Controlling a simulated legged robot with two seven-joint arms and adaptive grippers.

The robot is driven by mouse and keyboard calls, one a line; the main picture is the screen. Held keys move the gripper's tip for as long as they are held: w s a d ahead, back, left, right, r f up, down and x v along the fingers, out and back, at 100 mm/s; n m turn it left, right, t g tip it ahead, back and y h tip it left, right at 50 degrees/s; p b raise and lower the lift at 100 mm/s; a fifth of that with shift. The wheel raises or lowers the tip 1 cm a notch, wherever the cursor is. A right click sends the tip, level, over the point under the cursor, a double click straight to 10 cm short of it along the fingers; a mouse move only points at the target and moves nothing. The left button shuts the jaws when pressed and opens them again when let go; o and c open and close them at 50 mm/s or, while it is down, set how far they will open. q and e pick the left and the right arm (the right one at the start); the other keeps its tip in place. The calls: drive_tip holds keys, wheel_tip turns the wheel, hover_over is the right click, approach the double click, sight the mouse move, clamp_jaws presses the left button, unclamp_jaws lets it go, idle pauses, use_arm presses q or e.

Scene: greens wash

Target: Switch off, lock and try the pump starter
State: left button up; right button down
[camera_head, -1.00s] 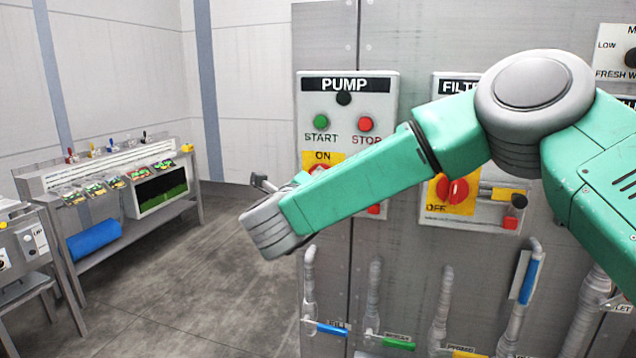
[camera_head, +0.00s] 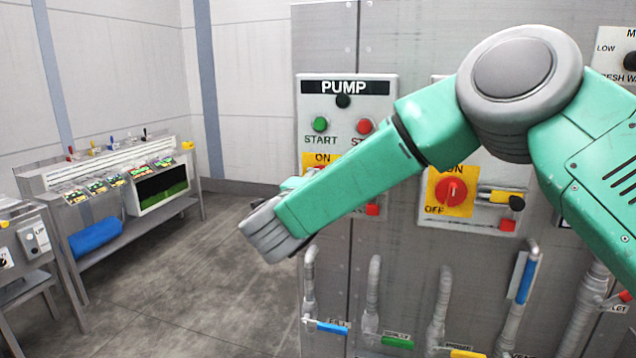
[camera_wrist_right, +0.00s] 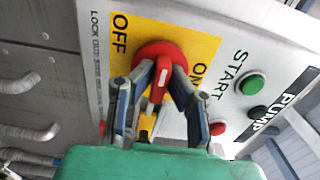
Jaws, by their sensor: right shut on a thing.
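The pump starter panel (camera_head: 382,84) has a green START button (camera_head: 320,124) and a red STOP button (camera_head: 364,126). In the right wrist view, its red rotary handle (camera_wrist_right: 160,54) sits on a yellow plate (camera_wrist_right: 207,47) marked OFF and ON. My right gripper (camera_wrist_right: 163,84) is shut on this handle, one finger on each side. The handle's exact setting is hard to tell. A yellow piece (camera_wrist_right: 147,124) shows partly behind the fingers. In the head view, my right forearm covers the handle and most of the lower panel. My left gripper is not in view.
The filter panel (camera_head: 470,223), with its own red switch (camera_head: 451,192), stands right of the pump panel, partly behind my arm. Pipes with coloured valve handles (camera_head: 332,328) run below. A bench (camera_head: 130,229) stands at the left, with clear floor (camera_head: 190,290) between.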

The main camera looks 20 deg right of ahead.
drive_tip(key=shift+a+f, duration=0.2)
drive_tip(key=c, duration=1.6)
unclamp_jaws()
drive_tip(key=shift+w+a, duration=0.15)
drive_tip(key=shift+a+r, duration=0.1)
drive_tip(key=shift+a, duration=0.05)
drive_tip(key=v, duration=1.2)
drive_tip(key=shift+w, duration=0.1)
